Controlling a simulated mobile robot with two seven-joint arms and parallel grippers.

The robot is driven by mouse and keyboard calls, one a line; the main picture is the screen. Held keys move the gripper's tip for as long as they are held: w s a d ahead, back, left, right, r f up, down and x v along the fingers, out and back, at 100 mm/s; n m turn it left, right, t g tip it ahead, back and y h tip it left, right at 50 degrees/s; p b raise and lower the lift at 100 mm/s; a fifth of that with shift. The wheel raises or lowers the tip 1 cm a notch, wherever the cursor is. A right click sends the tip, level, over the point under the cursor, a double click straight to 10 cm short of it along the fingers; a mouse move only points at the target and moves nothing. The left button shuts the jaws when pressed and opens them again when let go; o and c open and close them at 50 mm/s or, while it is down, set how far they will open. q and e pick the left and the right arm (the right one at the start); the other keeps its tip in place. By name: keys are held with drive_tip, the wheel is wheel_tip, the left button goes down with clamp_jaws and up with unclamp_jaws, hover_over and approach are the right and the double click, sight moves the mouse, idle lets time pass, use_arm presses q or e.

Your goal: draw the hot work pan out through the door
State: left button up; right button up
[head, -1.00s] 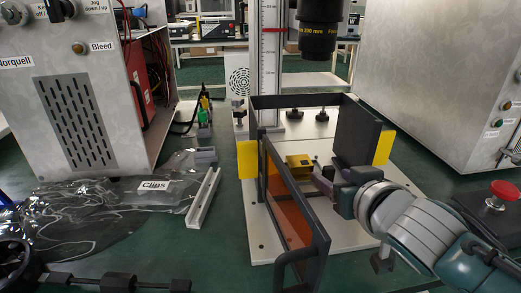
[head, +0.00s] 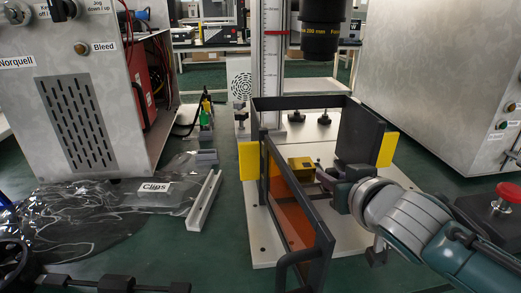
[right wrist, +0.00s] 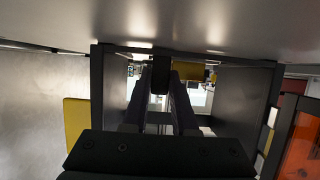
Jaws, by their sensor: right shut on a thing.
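The hot work pan (head: 301,164), a small brass-yellow piece, sits inside a dark-framed enclosure on a white base plate. The enclosure's orange-windowed door (head: 290,205) stands open toward me, with a dark handle at its near end. My right gripper (head: 322,177) reaches in from the right and is shut at the pan's near right side. I cannot tell whether the pan touches the plate.
The enclosure's dark side panel (head: 361,134) stands close behind my right wrist. A lens barrel (head: 320,35) hangs above. A white rail (head: 204,200) and clips bag (head: 150,192) lie left of the base plate. A red button (head: 509,191) stands at right.

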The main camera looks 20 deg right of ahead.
clamp_jaws()
drive_tip(key=shift+r, duration=0.1)
drive_tip(key=shift+r+p, duration=0.7)
idle(0.3)
drive_tip(key=shift+s, duration=0.1)
idle(0.6)
drive_tip(key=shift+s+a, duration=0.1)
drive_tip(key=shift+s, duration=0.25)
